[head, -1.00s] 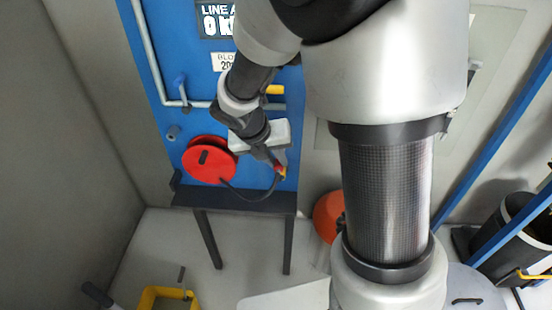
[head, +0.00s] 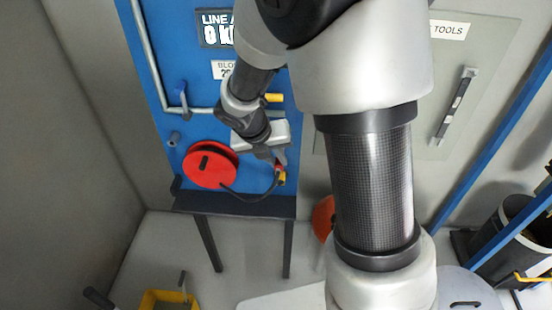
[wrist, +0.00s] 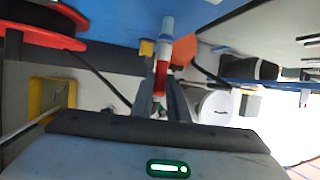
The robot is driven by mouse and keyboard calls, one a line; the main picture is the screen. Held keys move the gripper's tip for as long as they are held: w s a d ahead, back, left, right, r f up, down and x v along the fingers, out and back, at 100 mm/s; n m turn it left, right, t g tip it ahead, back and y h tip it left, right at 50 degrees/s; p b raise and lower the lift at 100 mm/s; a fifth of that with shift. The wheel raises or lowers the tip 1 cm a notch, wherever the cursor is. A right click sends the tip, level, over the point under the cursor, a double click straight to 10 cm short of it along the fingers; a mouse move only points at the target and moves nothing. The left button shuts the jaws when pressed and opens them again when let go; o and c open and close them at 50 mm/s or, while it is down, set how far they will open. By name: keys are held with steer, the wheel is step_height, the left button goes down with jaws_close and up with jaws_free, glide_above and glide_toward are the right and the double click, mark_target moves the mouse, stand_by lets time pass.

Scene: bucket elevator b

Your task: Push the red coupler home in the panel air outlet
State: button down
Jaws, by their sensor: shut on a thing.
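The red coupler (wrist: 161,74) is held upright in the picture between the two narrow fingers of my gripper (wrist: 162,98) in the wrist view. A pale blue-grey cylindrical piece (wrist: 167,27) lies in line beyond it; I cannot tell whether it is the outlet or how far the coupler is seated. In the head view my gripper (head: 277,160) is shut on the coupler in front of the blue panel (head: 190,75), right of the red reel (head: 208,166). The coupler is small and partly hidden there. A black hose (head: 246,198) curves from the reel towards it.
A dark ledge (head: 225,205) runs below the panel. A blue valve handle (head: 183,98) and a yellow handle (head: 274,98) sit above. An orange round object (head: 323,218) is behind my arm. A yellow container (head: 160,298) stands on the floor at lower left.

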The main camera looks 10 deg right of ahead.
steer(key=shift+w, duration=0.2)
steer(key=c, duration=1.6)
jaws_free()
steer(key=shift+w+d, duration=0.1)
steer(key=shift+c, duration=0.2)
steer(key=v, duration=1.7)
steer(key=shift+r+p, duration=0.25)
steer(key=shift+p, duration=0.1)
steer(key=s+d+r+m+t+y, duration=0.1)
steer(key=s+m, duration=0.7)
steer(key=m, duration=0.8)
steer(key=s+d+r+m+t+y, duration=0.1)
steer(key=s+d+r+m+y, duration=0.2)
steer(key=s+m, duration=0.6)
steer(key=d+m, duration=0.1)
steer(key=m, duration=0.6)
steer(key=shift+d+m, duration=0.3)
steer(key=shift+m, duration=0.1)
